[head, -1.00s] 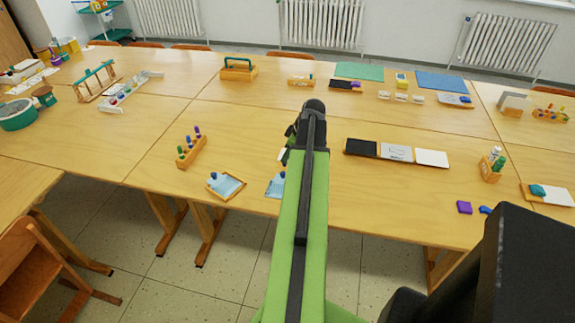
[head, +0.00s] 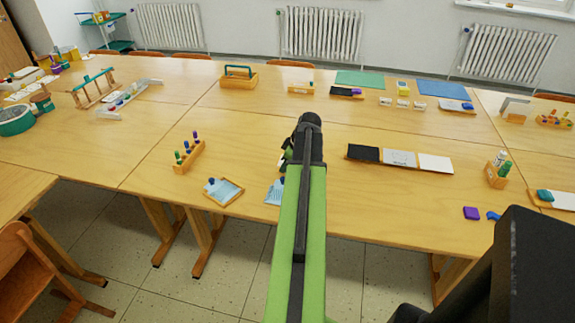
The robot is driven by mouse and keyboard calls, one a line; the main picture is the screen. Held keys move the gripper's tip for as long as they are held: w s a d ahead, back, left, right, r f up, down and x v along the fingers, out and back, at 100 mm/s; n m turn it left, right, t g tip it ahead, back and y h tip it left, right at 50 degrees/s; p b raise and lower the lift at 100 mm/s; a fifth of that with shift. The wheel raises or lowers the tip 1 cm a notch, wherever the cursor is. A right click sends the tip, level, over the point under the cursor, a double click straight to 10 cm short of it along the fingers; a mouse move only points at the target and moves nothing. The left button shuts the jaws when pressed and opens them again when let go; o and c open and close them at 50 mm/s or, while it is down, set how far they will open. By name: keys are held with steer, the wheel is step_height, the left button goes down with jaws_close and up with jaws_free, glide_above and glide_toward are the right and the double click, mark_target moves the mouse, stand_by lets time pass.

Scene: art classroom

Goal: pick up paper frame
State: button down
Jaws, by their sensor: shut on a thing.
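A small wooden frame (head: 223,191) with light blue paper and a dark blue knob lies near the table's front edge, left of my arm. A second light blue paper piece (head: 273,193) shows beside my arm, partly hidden behind it; I cannot tell whether it has a frame too. My gripper (head: 288,159) is at the far end of my green arm, above the middle of the table. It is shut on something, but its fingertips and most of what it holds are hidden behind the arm.
A wooden peg block (head: 188,156) stands left of the gripper. A row of black, grey and white panels (head: 399,159) lies to the right. A pen holder (head: 497,174) and a purple block (head: 471,213) are farther right. The table (head: 245,134) is clear behind the peg block.

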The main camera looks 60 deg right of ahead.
steer(key=shift+r, duration=0.1)
stand_by(0.3)
step_height(320, 180, up, 4)
steer(key=p, duration=0.4)
steer(key=shift+r+p, duration=0.2)
steer(key=shift+p, duration=0.1)
steer(key=s+d+r+p, duration=0.3)
steer(key=s+r+p, duration=0.3)
steer(key=s, duration=0.5)
steer(key=shift+d+r, duration=0.2)
steer(key=shift+d, duration=0.2)
